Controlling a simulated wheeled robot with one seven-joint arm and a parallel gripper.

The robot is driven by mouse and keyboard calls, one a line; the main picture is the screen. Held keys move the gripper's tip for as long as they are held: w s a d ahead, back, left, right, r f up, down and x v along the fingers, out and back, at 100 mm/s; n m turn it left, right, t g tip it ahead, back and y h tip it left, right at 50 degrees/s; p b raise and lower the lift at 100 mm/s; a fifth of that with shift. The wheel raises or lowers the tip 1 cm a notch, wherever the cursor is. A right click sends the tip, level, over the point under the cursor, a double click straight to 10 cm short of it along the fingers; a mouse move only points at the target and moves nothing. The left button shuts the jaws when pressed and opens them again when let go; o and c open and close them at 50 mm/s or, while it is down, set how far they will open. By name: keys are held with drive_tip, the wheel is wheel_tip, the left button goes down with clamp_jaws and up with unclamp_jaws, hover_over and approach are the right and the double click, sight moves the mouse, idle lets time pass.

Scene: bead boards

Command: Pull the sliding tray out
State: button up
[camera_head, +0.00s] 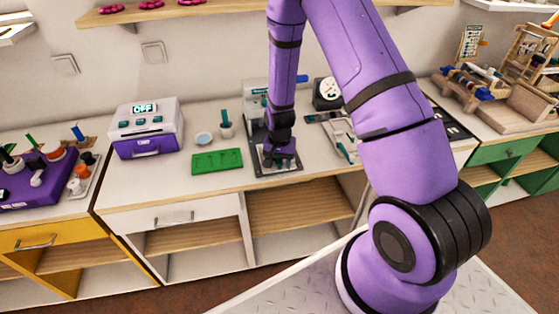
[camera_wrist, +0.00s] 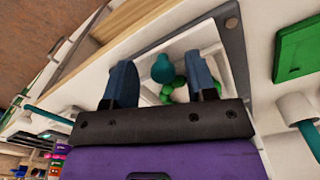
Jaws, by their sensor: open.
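The sliding tray (camera_wrist: 205,37) is a pale square plate lying on a dark grey base (camera_wrist: 232,28) in the wrist view. A teal knob (camera_wrist: 162,68) stands on it, beside a ring of green beads (camera_wrist: 178,92). My gripper (camera_wrist: 161,78) is open, its two blue-grey fingers on either side of the knob with visible gaps. I cannot tell how far the fingertips are above the tray. In the head view my gripper (camera_head: 279,160) points down over the press at the counter's middle, hiding most of the tray.
A green board (camera_head: 217,161) lies left of the press, with a small bowl (camera_head: 204,138) and a white cup (camera_head: 226,131) behind it. A purple-white box marked OFF (camera_head: 147,128) stands farther left. The counter's front edge is close to the press.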

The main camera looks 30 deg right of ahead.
drive_tip(key=shift+r, duration=0.1)
wheel_tip(320, 180, up, 11)
idle(0.7)
idle(0.4)
drive_tip(key=s+a+r+n+t, duration=0.15)
drive_tip(key=s+r, duration=0.25)
drive_tip(key=r, duration=0.7)
drive_tip(key=s+a+r+n+t, duration=0.15)
drive_tip(key=s+r, duration=0.25)
drive_tip(key=r, duration=0.7)
drive_tip(key=s+r+n+t, duration=0.1)
drive_tip(key=s+r+n, duration=0.1)
drive_tip(key=s+r, duration=0.4)
drive_tip(key=s+r+n+t, duration=0.1)
drive_tip(key=s+r, duration=0.5)
drive_tip(key=s, duration=0.7)
drive_tip(key=shift+r+n, duration=0.25)
drive_tip(key=shift+n, duration=0.55)
